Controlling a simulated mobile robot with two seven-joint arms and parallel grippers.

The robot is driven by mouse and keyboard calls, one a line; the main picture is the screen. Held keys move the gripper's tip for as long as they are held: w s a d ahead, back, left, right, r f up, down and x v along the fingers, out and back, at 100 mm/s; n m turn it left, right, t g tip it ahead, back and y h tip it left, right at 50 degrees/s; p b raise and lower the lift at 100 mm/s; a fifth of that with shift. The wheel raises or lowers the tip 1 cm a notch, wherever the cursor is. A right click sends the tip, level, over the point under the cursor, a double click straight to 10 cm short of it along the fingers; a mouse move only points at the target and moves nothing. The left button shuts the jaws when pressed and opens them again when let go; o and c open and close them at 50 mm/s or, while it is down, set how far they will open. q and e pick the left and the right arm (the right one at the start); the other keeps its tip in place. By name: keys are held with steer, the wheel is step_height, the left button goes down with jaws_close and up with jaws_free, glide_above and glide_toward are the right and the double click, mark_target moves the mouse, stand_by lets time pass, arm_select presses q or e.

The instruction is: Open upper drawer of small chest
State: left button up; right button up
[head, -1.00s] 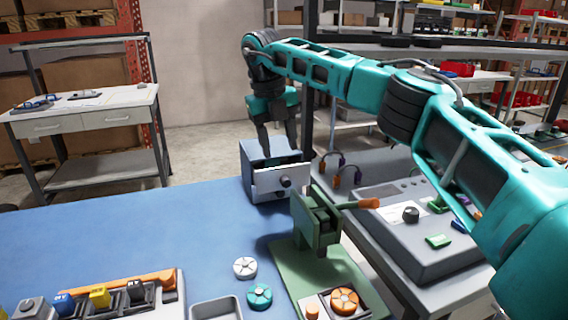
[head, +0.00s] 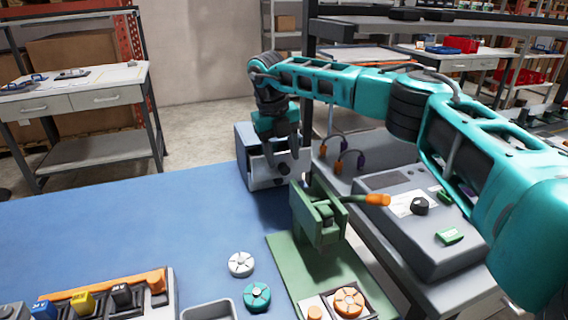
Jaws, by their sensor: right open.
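The small chest (head: 243,150) is a blue-grey box with a pale front, standing at the far right corner of the blue table. Its front carries a dark round knob (head: 284,168). My right gripper (head: 281,163) is open and points down at the chest's front, with its fingers around the upper part of that front near the knob. The fingers and hand hide much of the upper drawer, so I cannot tell how far out it stands or whether the fingers touch it. My left gripper is not in view.
A green press-like fixture (head: 318,215) with an orange-tipped lever stands nearer on the blue table (head: 130,220). A grey device (head: 400,215) is to the right. White (head: 240,264) and teal (head: 257,296) wheels lie in front. The table left of the chest is clear.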

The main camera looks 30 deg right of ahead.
mark_target(285, 166)
steer(key=shift+d+f, duration=0.15)
steer(key=shift+f, duration=0.7)
steer(key=shift+d+f, duration=0.15)
steer(key=shift+f, duration=0.7)
jaws_close()
